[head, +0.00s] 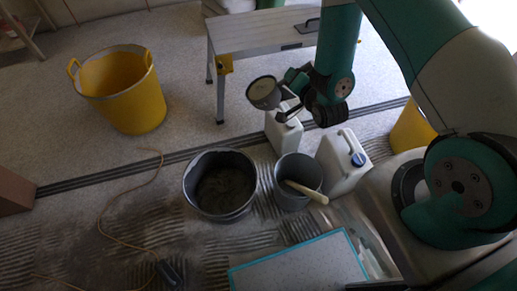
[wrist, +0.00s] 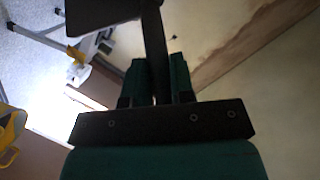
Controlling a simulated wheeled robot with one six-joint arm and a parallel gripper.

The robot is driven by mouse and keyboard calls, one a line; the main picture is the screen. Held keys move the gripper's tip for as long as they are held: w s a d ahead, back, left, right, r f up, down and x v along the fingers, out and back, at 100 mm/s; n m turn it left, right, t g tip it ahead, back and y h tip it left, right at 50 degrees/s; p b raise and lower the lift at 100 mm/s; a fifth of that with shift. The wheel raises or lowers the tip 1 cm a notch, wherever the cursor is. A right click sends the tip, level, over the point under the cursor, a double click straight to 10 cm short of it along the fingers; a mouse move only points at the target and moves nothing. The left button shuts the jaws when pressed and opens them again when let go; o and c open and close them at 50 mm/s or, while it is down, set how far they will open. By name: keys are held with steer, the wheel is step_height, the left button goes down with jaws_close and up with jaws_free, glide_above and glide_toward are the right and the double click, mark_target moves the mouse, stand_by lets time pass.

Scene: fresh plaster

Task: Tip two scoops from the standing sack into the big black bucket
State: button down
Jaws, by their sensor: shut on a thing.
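My gripper (head: 291,92) is shut on a scoop (head: 263,93), a round grey cup held in the air above the white canisters. Its mouth shows a pale inside; I cannot tell whether that is powder. In the wrist view the scoop (wrist: 105,14) is a dark shape at the top, its handle between the fingers of my gripper (wrist: 157,78). The big black bucket (head: 189,188) stands on the floor, below and left of the scoop, with dark grey material inside. I cannot make out the standing sack in either view.
A smaller grey bucket (head: 283,196) with a pale-handled tool stands right of the black one. White canisters (head: 283,133) (head: 341,168) stand close by. A yellow tub (head: 128,100), a folding bench (head: 262,35), a teal-edged board (head: 300,266) and a loose cord (head: 108,205) surround the area.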

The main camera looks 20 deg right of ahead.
steer(key=a+f+n+y+b, duration=0.1)
steer(key=a+f+y+b, duration=0.35)
steer(key=f+b, duration=0.9)
steer(key=a+f+n+y+b, duration=0.1)
steer(key=a+f+b, duration=0.6)
steer(key=f+b, duration=0.65)
steer(key=a+f+n+y+b, duration=0.2)
steer(key=a+f+b, duration=0.4)
steer(key=f+b, duration=0.7)
steer(key=w+a+r+n+g+h+p, duration=0.1)
steer(key=a+r+n+g+h+p, duration=0.2)
steer(key=a+r, duration=0.6)
steer(key=shift+r+n+h+p, duration=0.3)
steer(key=shift+n+h+p, duration=0.8)
steer(key=shift+n+h, duration=0.8)
